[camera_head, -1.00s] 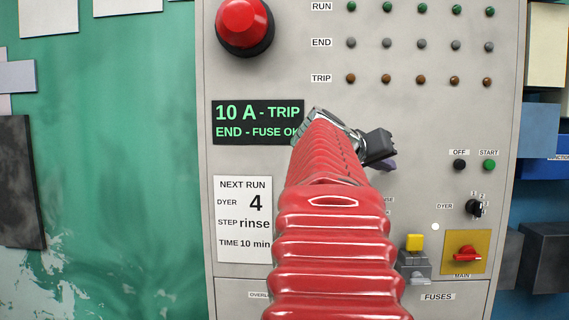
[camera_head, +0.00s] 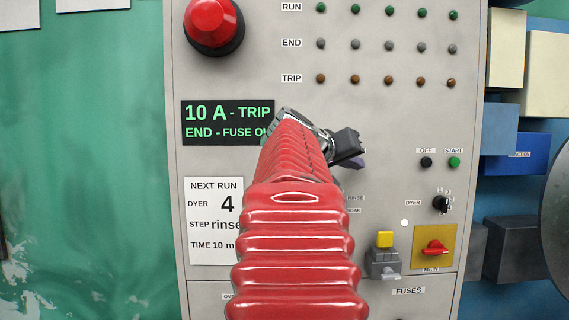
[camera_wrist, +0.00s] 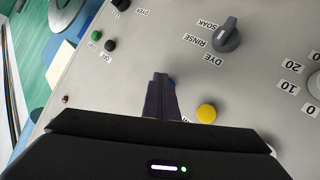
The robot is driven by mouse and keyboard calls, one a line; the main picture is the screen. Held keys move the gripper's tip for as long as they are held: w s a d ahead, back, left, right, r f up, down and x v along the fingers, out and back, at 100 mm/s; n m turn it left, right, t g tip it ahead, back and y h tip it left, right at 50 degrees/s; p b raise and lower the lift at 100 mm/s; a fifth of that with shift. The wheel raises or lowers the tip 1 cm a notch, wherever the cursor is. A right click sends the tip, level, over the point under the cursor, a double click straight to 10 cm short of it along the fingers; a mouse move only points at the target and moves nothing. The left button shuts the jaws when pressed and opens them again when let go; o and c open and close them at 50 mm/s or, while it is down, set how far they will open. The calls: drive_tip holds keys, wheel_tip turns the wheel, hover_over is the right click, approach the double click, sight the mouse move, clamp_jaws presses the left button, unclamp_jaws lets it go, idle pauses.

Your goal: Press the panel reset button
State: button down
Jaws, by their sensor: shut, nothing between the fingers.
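The grey control panel (camera_head: 300,100) fills the middle of the head view. My gripper (camera_wrist: 160,78) is shut and empty, its dark fingers pointing at the panel face in the wrist view. A round yellow button (camera_wrist: 207,113) lies to the right of the fingers. No reset label can be read, and part of one label is covered by my gripper. In the head view my gripper (camera_head: 348,150) is in front of the panel, right of the green-text display (camera_head: 228,122); whether it touches cannot be told.
A selector knob (camera_wrist: 227,37) marked soak, rinse and dye sits above right of the fingers. A green start button (camera_head: 454,162) and black off button (camera_head: 426,162) are on the panel's right. A red main switch (camera_head: 433,247) and large red button (camera_head: 213,25) also stand out.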

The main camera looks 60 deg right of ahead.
drive_tip(key=shift+s+a, duration=0.45)
drive_tip(key=shift+a, duration=0.3)
drive_tip(key=shift+a, duration=0.1)
drive_tip(key=s+a, duration=0.1)
drive_tip(key=a, duration=0.1)
drive_tip(key=s+a, duration=0.1)
drive_tip(key=a, duration=0.1)
drive_tip(key=shift+s, duration=0.3)
idle(0.4)
idle(0.5)
